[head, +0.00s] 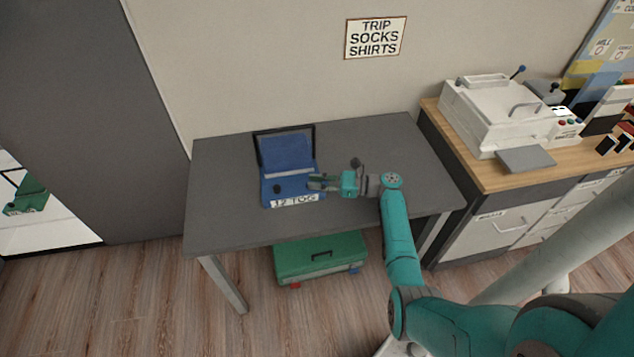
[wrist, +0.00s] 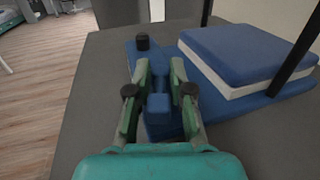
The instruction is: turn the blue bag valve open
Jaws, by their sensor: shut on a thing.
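The blue bag unit (head: 291,200) lies on the grey table, with a "12 TOG" label on its front edge. A blue and white pad stands at its back inside a dark frame; the pad is at the right in the wrist view (wrist: 250,55). A dark knob (head: 277,188) stands at the unit's left, and it also shows in the wrist view (wrist: 142,40). My gripper (head: 312,182) reaches in from the right. In the wrist view its fingers (wrist: 160,80) are shut on a blue upright part (wrist: 159,112), which looks like the valve. The fingers partly hide it.
The grey table (head: 380,150) is mostly bare around the unit. A green case (head: 320,257) sits on the floor under it. At the right, a wooden-topped cabinet (head: 490,178) carries a white machine (head: 500,110). A sign (head: 375,37) hangs on the wall.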

